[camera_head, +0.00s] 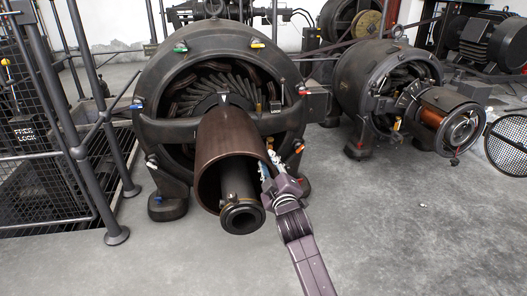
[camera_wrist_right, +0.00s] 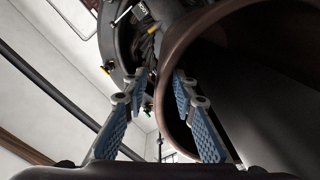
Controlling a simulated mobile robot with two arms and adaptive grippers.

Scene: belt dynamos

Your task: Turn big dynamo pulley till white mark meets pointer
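The big dynamo (camera_head: 150,88) stands at left centre in the head view. Its pulley (camera_head: 222,140) is a wide, hollow brown drum around a dark shaft (camera_head: 240,214). A small pale wedge, perhaps the pointer (camera_head: 224,98), shows above the drum; I cannot make out a white mark. My right gripper (camera_head: 271,172) is at the drum's right rim. In the wrist view its blue-padded fingers (camera_wrist_right: 157,93) are apart, with the brown rim (camera_wrist_right: 163,62) showing between them and passing behind the right finger. I cannot tell if they touch it. My left gripper is out of view.
A smaller dynamo (camera_head: 345,80) with a copper-coloured rotor (camera_head: 437,108) stands at right. A round mesh guard (camera_head: 508,145) is at the right edge. Railings (camera_head: 95,120) and a mesh cage (camera_head: 50,190) are at left. The grey floor (camera_head: 420,235) in front is clear.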

